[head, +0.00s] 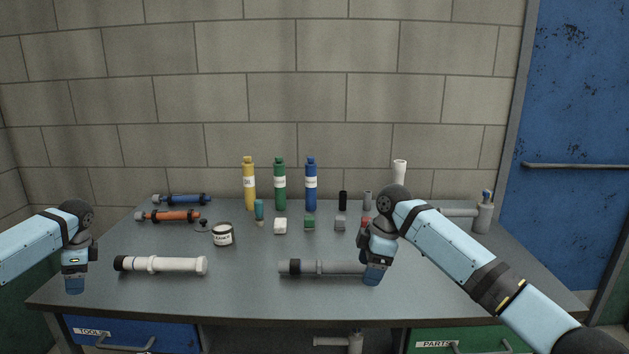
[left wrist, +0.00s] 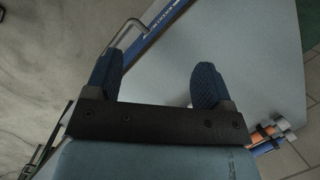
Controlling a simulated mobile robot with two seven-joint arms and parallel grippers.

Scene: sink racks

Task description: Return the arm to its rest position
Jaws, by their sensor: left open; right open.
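My left arm (head: 35,245) comes in from the left edge, and its gripper (head: 74,284) points down beside the bench's left front corner. In the left wrist view, the left gripper (left wrist: 157,80) has its two blue fingers wide apart with nothing between them. My right arm (head: 455,255) reaches in from the lower right. Its gripper (head: 373,277) is open, pointing down at the right end of a grey pipe (head: 325,267) on the bench. The arm hides part of that pipe, and I cannot tell whether the fingers touch it.
The grey bench (head: 240,295) holds a white pipe (head: 165,265), a labelled tin (head: 223,236), yellow (head: 249,185), green (head: 280,187) and blue (head: 311,186) bottles and small blocks. A blue drawer (head: 140,335) and a green drawer (head: 460,341) are below. The front strip is clear.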

